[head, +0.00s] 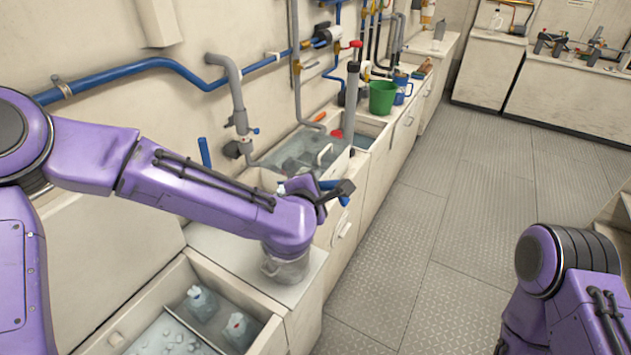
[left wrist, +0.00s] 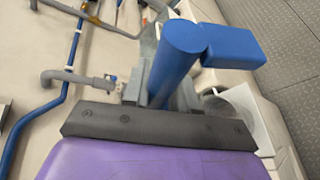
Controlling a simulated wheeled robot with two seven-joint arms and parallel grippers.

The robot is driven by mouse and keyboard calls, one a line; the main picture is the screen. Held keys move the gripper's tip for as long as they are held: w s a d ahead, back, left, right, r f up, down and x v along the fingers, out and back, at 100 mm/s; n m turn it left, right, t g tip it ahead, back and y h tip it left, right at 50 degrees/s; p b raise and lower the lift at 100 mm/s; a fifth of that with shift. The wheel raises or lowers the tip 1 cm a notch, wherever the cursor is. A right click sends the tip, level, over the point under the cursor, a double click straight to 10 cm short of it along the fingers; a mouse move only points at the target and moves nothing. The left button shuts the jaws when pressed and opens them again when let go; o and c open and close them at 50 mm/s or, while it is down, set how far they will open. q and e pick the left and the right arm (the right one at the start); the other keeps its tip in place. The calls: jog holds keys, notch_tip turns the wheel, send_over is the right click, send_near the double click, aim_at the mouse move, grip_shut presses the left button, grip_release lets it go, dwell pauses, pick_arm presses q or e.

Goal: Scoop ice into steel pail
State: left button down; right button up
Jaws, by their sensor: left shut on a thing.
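My left gripper (head: 322,192) reaches in from the left, above the counter run. It is shut on a blue piece, a thick cylinder with a block at its end (left wrist: 185,50), which looks like a handle; whether a scoop is attached I cannot tell. A steel-grey pail (head: 287,268) stands on the white counter below my left wrist, its top partly hidden by the arm. Ice cubes (head: 168,338) lie in the open bin at the lower left. My right arm shows at the lower right, but its gripper is out of frame.
A sink (head: 300,150) with clear contents lies behind my gripper. A green bucket (head: 382,98) and a blue mug (head: 402,92) stand farther along. Pipes run along the left wall. The grey floor (head: 440,210) is clear.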

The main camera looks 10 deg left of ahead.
pick_arm(q)
notch_tip(320, 180, down, 8)
jog(key=a+n+b, duration=0.1)
jog(key=b, duration=0.5)
jog(key=a+n+h+p, duration=0.1)
jog(key=w+a+r+n+g, duration=0.1)
jog(key=a+r+h+p, duration=0.1)
jog(key=a, duration=0.1)
jog(key=shift+w+n+h+p, duration=0.3)
jog(key=shift+n, duration=0.1)
jog(key=shift+w+a+r+n+g+h+p, duration=0.15)
jog(key=shift+w+a+n+g+h+p, duration=0.25)
jog(key=shift+a+n+h+p, duration=0.25)
jog(key=shift+s+d+r+m, duration=0.1)
jog(key=shift+s+d+m, duration=0.05)
jog(key=shift+d+m, duration=0.1)
jog(key=s+d+r+m+t+y, duration=0.1)
jog(key=s+d+r+m+y, duration=0.1)
jog(key=d+m+y, duration=0.1)
jog(key=d+m, duration=0.1)
jog(key=d, duration=0.1)
jog(key=shift+d+r+t+y, duration=0.15)
jog(key=shift+d+t+y, duration=0.15)
jog(key=shift+t+y, duration=0.1)
jog(key=shift+a, duration=0.1)
